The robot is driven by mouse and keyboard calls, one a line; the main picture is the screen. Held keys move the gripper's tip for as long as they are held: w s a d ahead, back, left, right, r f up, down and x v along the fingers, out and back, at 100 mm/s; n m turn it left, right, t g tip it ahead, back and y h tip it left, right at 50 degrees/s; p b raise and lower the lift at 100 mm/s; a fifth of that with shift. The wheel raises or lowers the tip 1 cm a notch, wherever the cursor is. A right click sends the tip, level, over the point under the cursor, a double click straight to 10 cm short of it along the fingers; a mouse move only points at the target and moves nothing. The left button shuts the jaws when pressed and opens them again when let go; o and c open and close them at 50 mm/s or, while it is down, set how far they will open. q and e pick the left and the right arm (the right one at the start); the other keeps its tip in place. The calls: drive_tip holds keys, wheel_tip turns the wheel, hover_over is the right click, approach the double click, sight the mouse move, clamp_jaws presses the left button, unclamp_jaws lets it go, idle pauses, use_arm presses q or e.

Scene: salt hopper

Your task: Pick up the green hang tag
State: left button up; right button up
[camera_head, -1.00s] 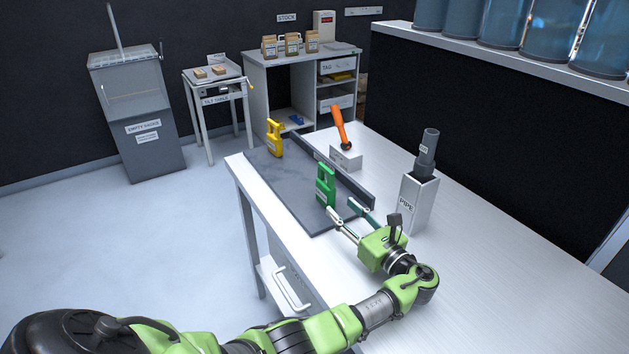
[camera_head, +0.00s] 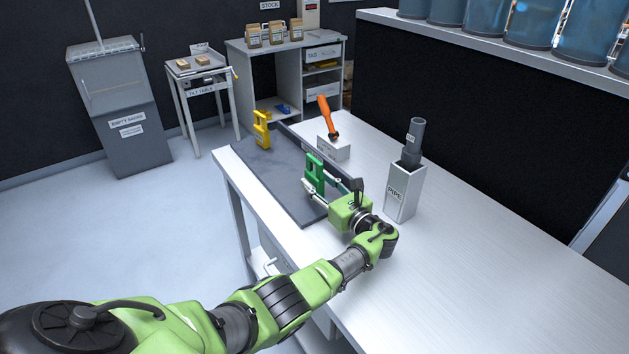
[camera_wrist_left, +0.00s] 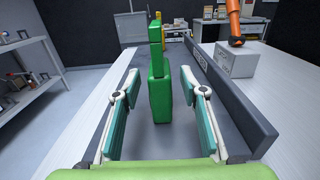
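The green hang tag (camera_head: 314,175) stands upright on the dark grey tray (camera_head: 265,165) on the workbench. It also shows in the left wrist view (camera_wrist_left: 160,95), upright and centred ahead between the fingers. My left gripper (camera_head: 333,188) is open, with one finger on each side of the tag's near end. In the left wrist view a gap shows between the tag and each finger (camera_wrist_left: 158,115). The tag's lower body lies at about the level of the fingertips. My right gripper is not in view.
A yellow tag (camera_head: 262,129) stands farther back on the tray. A dark rail (camera_wrist_left: 235,98) runs along the tray's right side. Right of it are a block with an orange-handled tool (camera_head: 328,117) and the pipe holder (camera_head: 404,192). The bench's right part is clear.

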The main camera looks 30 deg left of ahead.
use_arm(q)
drive_tip(key=shift+x, duration=1.2)
drive_tip(key=shift+d, duration=0.1)
clamp_jaws()
